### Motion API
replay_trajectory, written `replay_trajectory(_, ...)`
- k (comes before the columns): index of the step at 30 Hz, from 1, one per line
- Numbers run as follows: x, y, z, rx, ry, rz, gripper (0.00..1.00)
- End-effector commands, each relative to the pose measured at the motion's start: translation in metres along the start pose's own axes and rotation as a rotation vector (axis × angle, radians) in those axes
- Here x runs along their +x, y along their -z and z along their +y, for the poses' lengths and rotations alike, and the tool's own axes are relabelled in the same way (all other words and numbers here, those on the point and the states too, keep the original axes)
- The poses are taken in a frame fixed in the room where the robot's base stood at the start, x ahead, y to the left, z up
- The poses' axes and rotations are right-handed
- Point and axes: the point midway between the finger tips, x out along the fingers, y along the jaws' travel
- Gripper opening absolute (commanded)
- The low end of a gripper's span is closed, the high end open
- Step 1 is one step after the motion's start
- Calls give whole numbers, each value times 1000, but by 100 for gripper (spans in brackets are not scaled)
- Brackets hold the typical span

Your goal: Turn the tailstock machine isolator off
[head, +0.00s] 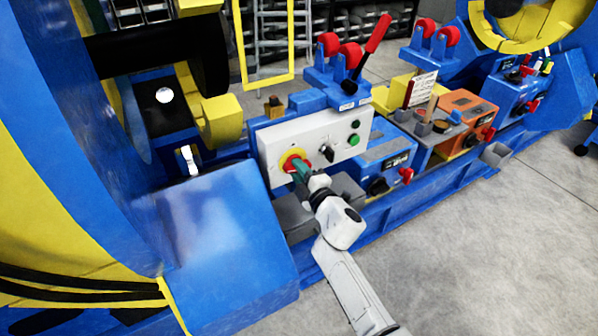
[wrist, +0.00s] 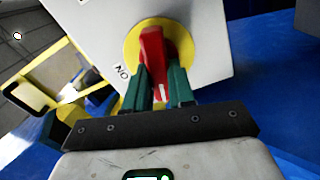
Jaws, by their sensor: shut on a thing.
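The isolator is a red rotary handle on a yellow round plate (head: 290,156), on the front of a white panel box (head: 325,134) in the head view. In the wrist view the red handle (wrist: 153,50) stands nearly upright on its yellow disc (wrist: 178,36), with a label reading "ON" (wrist: 121,72) at the disc's lower left. My gripper (head: 299,169) has green fingers, one on each side of the handle, and is shut on it; it also shows in the wrist view (wrist: 160,82).
The panel also carries a black switch (head: 327,152) and a green button (head: 353,140). A bracket with red rollers and a red lever (head: 372,48) stands behind the panel. Blue and orange units (head: 466,110) line the right. The grey floor (head: 470,250) in front is clear.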

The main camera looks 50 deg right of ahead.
Motion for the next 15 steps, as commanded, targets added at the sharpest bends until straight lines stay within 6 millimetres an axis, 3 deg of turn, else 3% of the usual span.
replay_trajectory(15, 2, 3, 0, -256, -4, 5, 0)
